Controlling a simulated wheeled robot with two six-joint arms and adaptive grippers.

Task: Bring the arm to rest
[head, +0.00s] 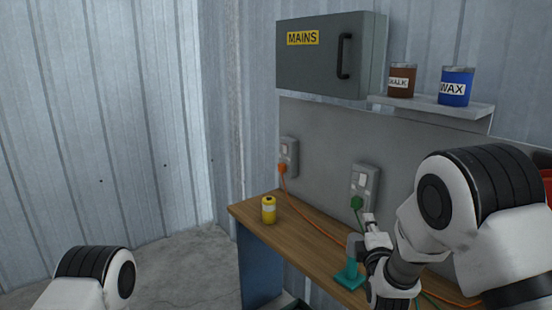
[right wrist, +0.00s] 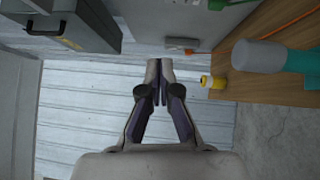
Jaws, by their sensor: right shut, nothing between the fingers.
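My right arm comes in from the right in the head view, and its gripper (head: 370,232) is above the workbench, close to the green plug and the teal object. The right wrist view shows the right gripper (right wrist: 159,62) with its two fingers together and nothing between them. In the head view only a white and black part of my left arm shows at the lower left; the left gripper is out of the picture.
The wooden workbench (head: 245,210) carries a yellow can (head: 268,209) and a teal object (head: 350,276). Orange and green plugs sit in wall sockets. Open floor lies left.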

